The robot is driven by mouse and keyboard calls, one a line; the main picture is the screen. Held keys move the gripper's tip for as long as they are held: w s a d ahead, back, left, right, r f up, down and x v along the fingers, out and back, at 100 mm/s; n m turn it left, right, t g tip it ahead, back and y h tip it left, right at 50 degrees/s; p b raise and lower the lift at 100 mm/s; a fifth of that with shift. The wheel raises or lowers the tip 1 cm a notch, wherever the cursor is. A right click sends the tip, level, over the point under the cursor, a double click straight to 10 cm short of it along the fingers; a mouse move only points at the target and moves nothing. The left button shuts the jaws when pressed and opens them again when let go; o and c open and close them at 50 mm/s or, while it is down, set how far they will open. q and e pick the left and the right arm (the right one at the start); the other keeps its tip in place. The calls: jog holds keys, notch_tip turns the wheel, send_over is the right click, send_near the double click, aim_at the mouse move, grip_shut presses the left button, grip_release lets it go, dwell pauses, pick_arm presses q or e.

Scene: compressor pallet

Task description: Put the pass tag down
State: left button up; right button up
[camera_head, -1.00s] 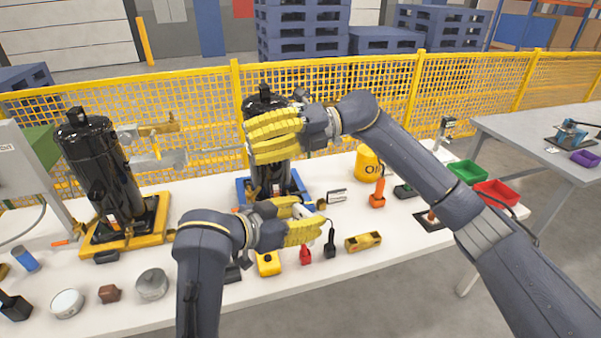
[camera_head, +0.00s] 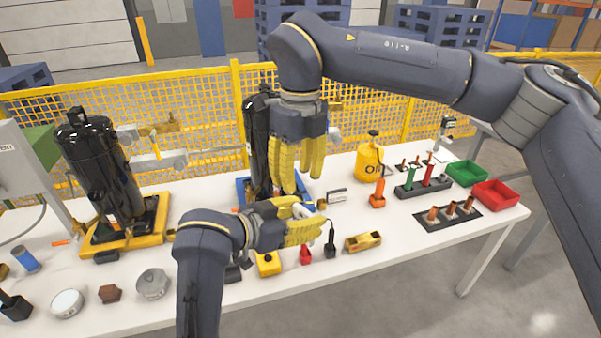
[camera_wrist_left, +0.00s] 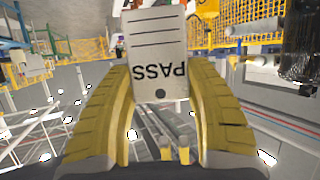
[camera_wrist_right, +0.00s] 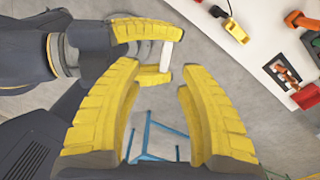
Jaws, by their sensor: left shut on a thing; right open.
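The pass tag (camera_wrist_left: 158,52) is a white card with black PASS lettering, upside down in the left wrist view, held between the two yellow fingers of my left gripper (camera_wrist_left: 162,95). In the head view my left gripper (camera_head: 312,222) is above the front of the table, and the tag is mostly hidden there. In the right wrist view the tag (camera_wrist_right: 166,56) shows nearly edge-on in the left gripper's fingers. My right gripper (camera_head: 298,190) is open, fingers pointing down, just above and behind the left one; its fingers (camera_wrist_right: 160,80) look empty.
Black compressors (camera_head: 98,165) stand on the white table, one partly behind my right gripper. A yellow oil can (camera_head: 369,160), green bin (camera_head: 466,173), red bin (camera_head: 497,194) and tool holders are at right. A yellow block (camera_head: 268,264) and small tools lie below my left gripper.

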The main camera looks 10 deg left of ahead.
aim_at(301, 209)
jog(key=shift+w+d+f, duration=0.1)
jog(key=shift+d+f, duration=0.1)
jog(key=shift+d, duration=0.1)
notch_tip(301, 209, down, 11)
jog(key=shift+f, duration=0.2)
dwell(0.3)
jog(key=shift+c, duration=0.4)
grip_shut()
pick_arm(q)
jog(key=o, duration=1)
jog(key=shift+o, duration=0.2)
